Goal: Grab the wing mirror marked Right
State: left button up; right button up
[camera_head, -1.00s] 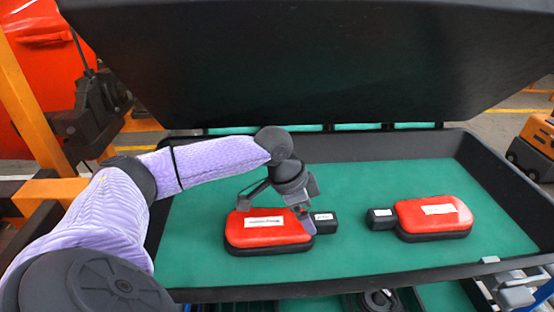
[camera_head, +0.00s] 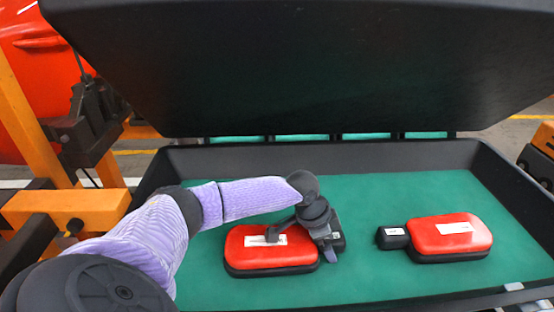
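Two red-topped wing mirrors with black undersides lie flat on the green floor of a black open case. The left mirror (camera_head: 250,255) has a black stub at its right end, and the right mirror (camera_head: 462,234) has its stub (camera_head: 393,238) at its left end. Each has white labels, too small to read. My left gripper (camera_head: 303,243) is over the right end of the left mirror, its fingers spread apart. It partly hides that mirror's stub; whether it touches the mirror I cannot tell. My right gripper is out of view.
The case's raised black lid (camera_head: 300,70) hangs over the back, and its dark rim (camera_head: 330,155) surrounds the green floor (camera_head: 370,195). Green floor lies free between and around the mirrors. Orange frame parts (camera_head: 75,205) stand at the left.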

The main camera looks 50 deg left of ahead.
pick_arm(q)
grip_shut()
jog(key=shift+r, duration=0.1)
dwell(0.4)
